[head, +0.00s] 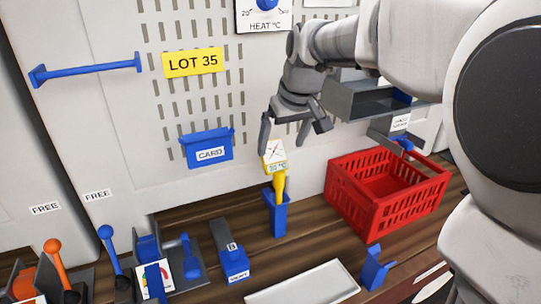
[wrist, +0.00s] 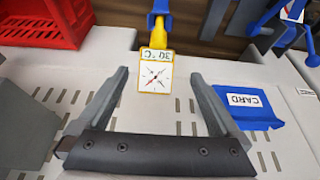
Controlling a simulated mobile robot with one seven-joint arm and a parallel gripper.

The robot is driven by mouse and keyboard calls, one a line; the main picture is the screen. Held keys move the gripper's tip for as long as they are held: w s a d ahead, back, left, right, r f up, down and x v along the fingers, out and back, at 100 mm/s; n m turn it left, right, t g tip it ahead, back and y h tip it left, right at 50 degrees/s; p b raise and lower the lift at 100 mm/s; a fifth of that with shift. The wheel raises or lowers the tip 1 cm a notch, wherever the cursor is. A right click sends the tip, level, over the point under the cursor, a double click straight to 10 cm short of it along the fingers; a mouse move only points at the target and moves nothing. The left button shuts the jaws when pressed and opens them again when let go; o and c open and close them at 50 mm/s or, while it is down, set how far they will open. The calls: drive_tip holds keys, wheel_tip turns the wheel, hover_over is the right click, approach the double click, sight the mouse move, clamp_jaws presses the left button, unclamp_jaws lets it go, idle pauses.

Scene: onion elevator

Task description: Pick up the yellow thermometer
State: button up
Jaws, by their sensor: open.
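The yellow thermometer (head: 279,185) stands upright in a blue holder (head: 278,217) on the wooden counter. Its square white dial with a yellow rim faces out at the top. My gripper (head: 290,141) is open, pointing down, with its fingers around the height of the dial. In the wrist view, the thermometer (wrist: 156,72) shows its dial between and just beyond the two open fingertips of my gripper (wrist: 159,76). I cannot tell whether a finger touches it. The lower stem is hidden inside the blue holder.
A red crate (head: 388,205) stands to the right on the counter. A blue card holder (head: 208,147) hangs on the wall panel at left. Blue and orange levers (head: 58,262) line the front left. A white tray (head: 303,286) lies in front, beside a small blue stand (head: 375,268).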

sight(275, 166)
drive_tip(key=x, duration=0.7)
drive_tip(key=shift+f, duration=0.15)
drive_tip(key=shift+d+p+x, duration=0.15)
drive_tip(key=shift+p+x, duration=0.25)
drive_tip(key=shift+x, duration=1)
drive_tip(key=shift+d+p+x, duration=0.1)
drive_tip(key=shift+p+x, duration=0.3)
drive_tip(key=shift+x, duration=0.95)
drive_tip(key=shift+w, duration=0.1)
clamp_jaws()
